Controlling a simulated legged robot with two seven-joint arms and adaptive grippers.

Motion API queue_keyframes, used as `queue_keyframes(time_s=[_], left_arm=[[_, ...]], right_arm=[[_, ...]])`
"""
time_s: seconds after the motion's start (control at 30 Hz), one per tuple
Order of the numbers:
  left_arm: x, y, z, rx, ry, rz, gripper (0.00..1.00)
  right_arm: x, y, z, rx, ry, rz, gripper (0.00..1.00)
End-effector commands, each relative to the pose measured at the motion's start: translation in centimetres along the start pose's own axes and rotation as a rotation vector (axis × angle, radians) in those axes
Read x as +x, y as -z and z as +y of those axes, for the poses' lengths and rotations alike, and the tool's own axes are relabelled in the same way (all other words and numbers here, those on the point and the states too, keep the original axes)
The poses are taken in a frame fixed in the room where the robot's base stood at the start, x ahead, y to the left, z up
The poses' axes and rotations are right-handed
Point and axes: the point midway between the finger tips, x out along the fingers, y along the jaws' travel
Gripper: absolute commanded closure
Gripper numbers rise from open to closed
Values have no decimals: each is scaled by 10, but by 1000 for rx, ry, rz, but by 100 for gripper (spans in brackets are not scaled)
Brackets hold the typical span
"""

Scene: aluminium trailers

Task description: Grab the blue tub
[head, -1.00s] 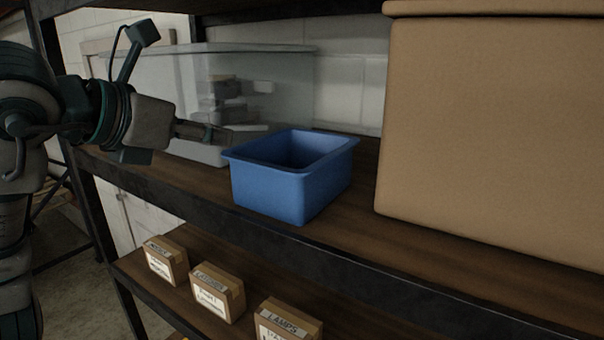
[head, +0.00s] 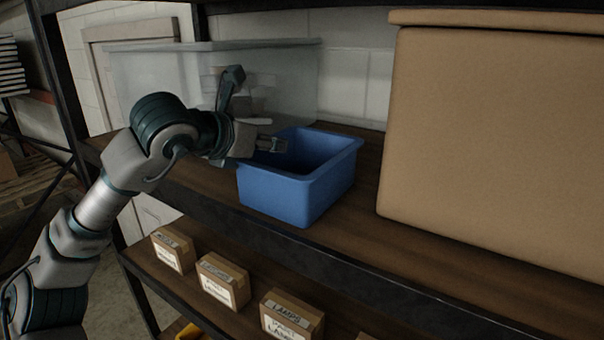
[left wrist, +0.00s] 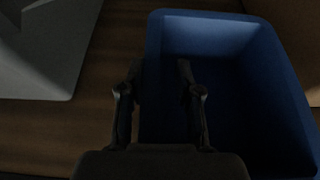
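The blue tub (head: 297,190) stands upright and empty-looking on the upper wooden shelf. In the left wrist view the tub (left wrist: 285,85) fills the right half. My left gripper (head: 283,145) is at the tub's left rim in the head view. In the left wrist view my left gripper (left wrist: 160,72) has its two fingers apart, with one near the line of the tub's left wall and one over the tub's inside. I cannot tell whether either finger touches the wall. My right gripper is in neither view.
A clear plastic bin (head: 160,75) stands behind and left of the tub. A large cardboard box (head: 495,130) stands to its right. Small labelled boxes (head: 222,280) sit on the lower shelf. The shelf's dark front edge (head: 350,258) runs below the tub.

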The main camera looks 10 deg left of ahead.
Motion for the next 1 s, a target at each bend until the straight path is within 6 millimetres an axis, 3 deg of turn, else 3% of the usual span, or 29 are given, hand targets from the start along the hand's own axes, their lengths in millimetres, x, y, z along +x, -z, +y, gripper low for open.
queue_keyframes(time_s=[0.1, 0.23, 0.27, 0.77, 1.0], left_arm=[[-2, 1, 2, -1, 0, -1, 67], [-2, 1, 2, -1, 0, -1, 97], [-2, 1, 2, -1, 0, -1, 100], [0, 0, 2, -1, 0, 0, 100], [-7, -14, 1, -2, 1, -2, 100]], right_arm=[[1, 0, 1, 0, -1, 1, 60], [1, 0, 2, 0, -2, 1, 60], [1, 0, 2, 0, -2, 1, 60], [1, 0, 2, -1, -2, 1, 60], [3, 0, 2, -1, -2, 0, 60]])
